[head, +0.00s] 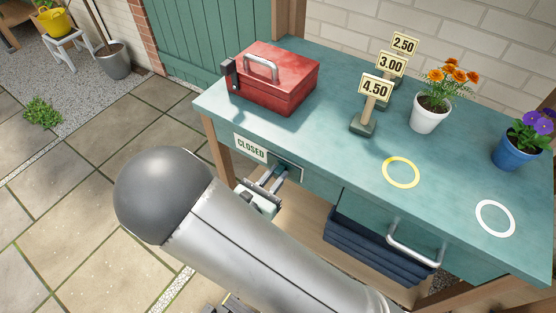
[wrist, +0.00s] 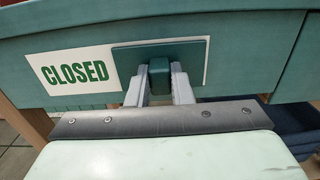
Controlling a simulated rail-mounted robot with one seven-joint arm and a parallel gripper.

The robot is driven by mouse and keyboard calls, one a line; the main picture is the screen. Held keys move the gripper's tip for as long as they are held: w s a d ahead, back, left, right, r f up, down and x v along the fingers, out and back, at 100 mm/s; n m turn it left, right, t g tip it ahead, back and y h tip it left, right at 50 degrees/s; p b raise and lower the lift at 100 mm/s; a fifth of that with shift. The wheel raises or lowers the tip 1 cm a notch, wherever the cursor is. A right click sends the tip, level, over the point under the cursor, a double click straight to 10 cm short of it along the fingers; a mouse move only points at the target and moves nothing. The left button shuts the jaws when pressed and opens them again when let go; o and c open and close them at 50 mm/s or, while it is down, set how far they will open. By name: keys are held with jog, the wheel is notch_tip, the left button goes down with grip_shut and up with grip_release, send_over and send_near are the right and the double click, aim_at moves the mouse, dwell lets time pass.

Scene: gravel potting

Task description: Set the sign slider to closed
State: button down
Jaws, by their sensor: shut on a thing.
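The sign (head: 251,148) is a pale plate on the front of the green table, with CLOSED in green letters; it also shows in the wrist view (wrist: 74,72). Its green slider panel (wrist: 127,58) covers the right part of the plate, and CLOSED is bare to its left. A small dark green knob (wrist: 159,72) stands out from the panel. My gripper (wrist: 160,88) is shut on the knob, one finger on each side. In the head view my gripper (head: 277,177) is at the table front, partly behind my arm.
The green table (head: 330,130) carries a red toolbox (head: 285,85), price signs (head: 376,88), a white pot (head: 430,115) of orange flowers and a blue pot (head: 517,150) of purple flowers. A drawer handle (head: 413,250) juts out right of my gripper.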

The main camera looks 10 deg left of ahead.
jog(key=shift+d, duration=0.2)
jog(key=c, duration=1.3)
grip_release()
jog(key=shift+s, duration=0.15)
jog(key=shift+s+a, duration=0.25)
jog(key=shift+s, duration=0.2)
jog(key=b+v, duration=0.1)
jog(key=v, duration=1.5)
jog(key=shift+s, duration=0.2)
jog(key=shift+d+r, duration=0.1)
